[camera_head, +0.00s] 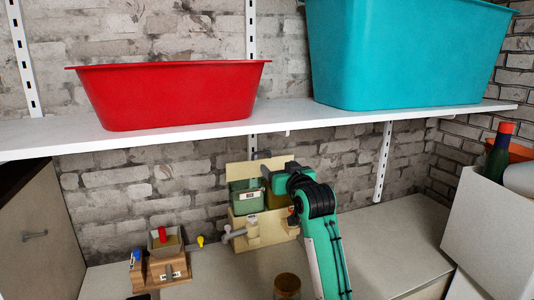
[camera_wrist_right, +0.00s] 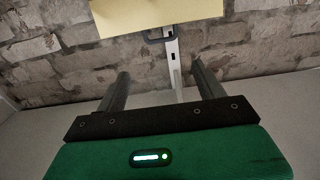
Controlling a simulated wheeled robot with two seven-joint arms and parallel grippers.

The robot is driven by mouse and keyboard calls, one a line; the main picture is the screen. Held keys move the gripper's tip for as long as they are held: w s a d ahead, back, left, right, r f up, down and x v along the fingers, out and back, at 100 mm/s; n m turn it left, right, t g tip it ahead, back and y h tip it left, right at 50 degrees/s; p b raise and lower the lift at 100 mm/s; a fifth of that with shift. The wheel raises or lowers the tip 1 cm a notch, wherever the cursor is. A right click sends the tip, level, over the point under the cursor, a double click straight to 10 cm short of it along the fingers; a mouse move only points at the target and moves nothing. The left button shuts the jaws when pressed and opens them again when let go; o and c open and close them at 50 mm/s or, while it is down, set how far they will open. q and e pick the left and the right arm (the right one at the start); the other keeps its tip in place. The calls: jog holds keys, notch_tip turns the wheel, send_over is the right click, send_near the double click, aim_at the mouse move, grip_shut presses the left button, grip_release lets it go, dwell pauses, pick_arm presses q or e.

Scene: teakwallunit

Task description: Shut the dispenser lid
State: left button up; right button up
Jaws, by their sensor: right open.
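A beige dispenser (camera_head: 262,230) with a green box (camera_head: 245,197) stands on the counter against the brick wall. A pale flat panel (camera_head: 240,171), which looks like its raised lid, stands upright behind the green box. My right gripper (camera_head: 268,174) is at the panel's right side, above the dispenser, and hides part of both. In the right wrist view, my right gripper (camera_wrist_right: 160,78) is open with nothing between its fingers. A pale yellow panel (camera_wrist_right: 155,14) with a dark handle (camera_wrist_right: 175,39) lies beyond the fingertips. I cannot tell whether they touch it. My left gripper is not in view.
A small wooden device (camera_head: 166,265) with a grey hopper stands left of the dispenser. A brown round item (camera_head: 287,286) is in front. A white shelf (camera_head: 230,118) with a red tub (camera_head: 170,95) and a teal tub (camera_head: 405,55) hangs above. The counter's right part is clear.

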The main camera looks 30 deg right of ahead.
jog(key=p, duration=0.1)
send_near(263, 153)
jog(key=p+x, duration=0.2)
jog(key=x, duration=0.5)
jog(key=shift+w+d+p, duration=0.1)
jog(key=shift+w+p, duration=0.25)
jog(key=shift+p, duration=0.05)
jog(key=shift+w, duration=0.3)
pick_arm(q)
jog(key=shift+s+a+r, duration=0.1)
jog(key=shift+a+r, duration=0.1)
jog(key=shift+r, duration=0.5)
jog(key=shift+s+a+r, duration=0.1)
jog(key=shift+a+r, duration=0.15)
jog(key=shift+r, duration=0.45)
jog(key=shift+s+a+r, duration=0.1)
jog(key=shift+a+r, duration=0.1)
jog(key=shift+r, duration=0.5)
pick_arm(e)
jog(key=shift+w+d, duration=0.1)
jog(key=shift+w, duration=0.15)
jog(key=c, duration=1.1)
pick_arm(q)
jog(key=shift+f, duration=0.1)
